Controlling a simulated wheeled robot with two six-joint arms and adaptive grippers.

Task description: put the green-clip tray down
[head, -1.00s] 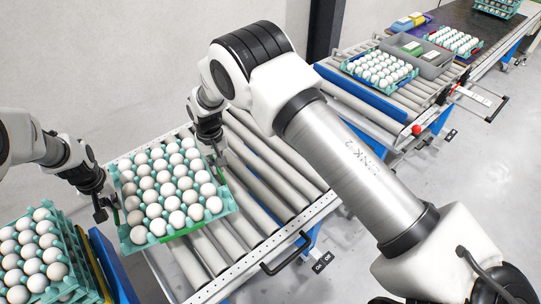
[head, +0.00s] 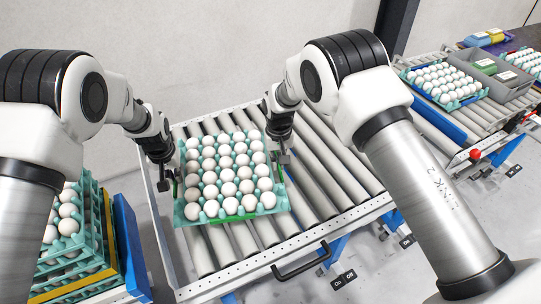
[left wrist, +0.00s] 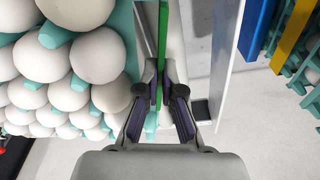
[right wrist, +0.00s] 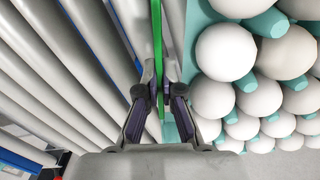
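The green-clip tray (head: 281,204) is teal, filled with white eggs, and has a green strip along its front edge. It is level over the roller conveyor (head: 325,170); I cannot tell whether it touches the rollers. My left gripper (head: 176,188) is at its left side; in the left wrist view its fingers (left wrist: 152,92) are closed around a green edge strip (left wrist: 162,45). My right gripper (head: 284,160) is at its right side; in the right wrist view its fingers (right wrist: 160,92) are closed around another green strip (right wrist: 157,40).
Another egg tray (head: 474,101) and a grey bin (head: 518,88) are on the conveyor at the right. Rollers right of the held tray are bare.

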